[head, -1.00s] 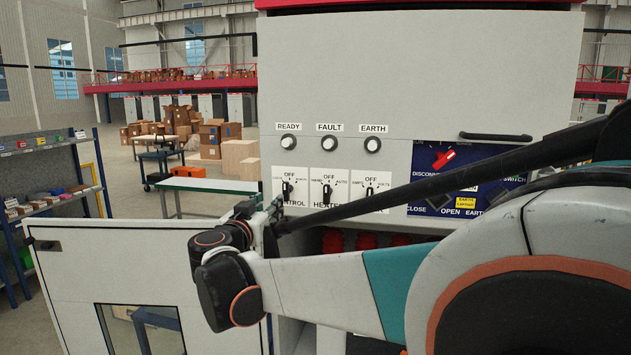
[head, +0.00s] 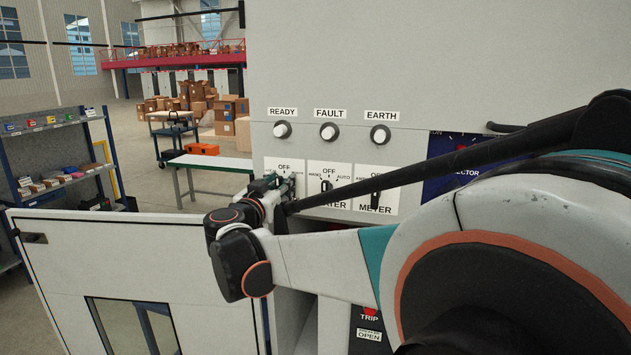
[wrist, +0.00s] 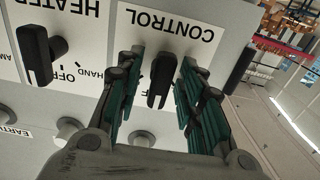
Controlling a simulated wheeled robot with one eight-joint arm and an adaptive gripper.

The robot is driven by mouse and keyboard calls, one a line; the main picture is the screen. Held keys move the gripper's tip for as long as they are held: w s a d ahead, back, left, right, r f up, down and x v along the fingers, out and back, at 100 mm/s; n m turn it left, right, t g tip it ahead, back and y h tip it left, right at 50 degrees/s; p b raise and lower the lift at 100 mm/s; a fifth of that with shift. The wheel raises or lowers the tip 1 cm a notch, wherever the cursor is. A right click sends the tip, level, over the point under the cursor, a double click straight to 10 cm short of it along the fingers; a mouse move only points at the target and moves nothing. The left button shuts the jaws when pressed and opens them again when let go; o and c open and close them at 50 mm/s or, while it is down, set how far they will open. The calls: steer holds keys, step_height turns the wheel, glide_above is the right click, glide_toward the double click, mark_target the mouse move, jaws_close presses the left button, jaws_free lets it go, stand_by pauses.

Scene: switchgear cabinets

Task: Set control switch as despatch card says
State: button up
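The control switch (wrist: 162,80) is a black rotary knob on a white plate marked CONTROL, seen upside down in the wrist view. My gripper (wrist: 160,92) is open, with its green-padded fingers on either side of the knob and gaps showing between pads and knob. In the head view my gripper (head: 275,188) is at the panel's left switch plate (head: 300,165) and hides the control knob. The plate's OFF word shows above it. I cannot read the knob's pointed position. No despatch card can be made out.
The heater switch (head: 326,185) and meter switch (head: 375,198) stand to the right of the control switch. READY, FAULT and EARTH lamps (head: 329,131) sit above. An open cabinet door (head: 60,285) stands at left.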

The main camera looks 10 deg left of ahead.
steer(key=shift+s+r, duration=0.1)
steer(key=shift+s, duration=0.15)
steer(key=shift+w, duration=0.1)
jaws_close()
steer(key=shift+n+b, duration=0.4)
steer(key=n+b, duration=0.2)
steer(key=shift+a+f+n, duration=0.15)
steer(key=shift+f+n, duration=0.05)
steer(key=shift+n, duration=0.2)
steer(key=n+b, duration=0.2)
steer(key=n, duration=0.3)
steer(key=shift+a+b, duration=0.1)
steer(key=shift+b, duration=0.25)
steer(key=shift+r, duration=0.1)
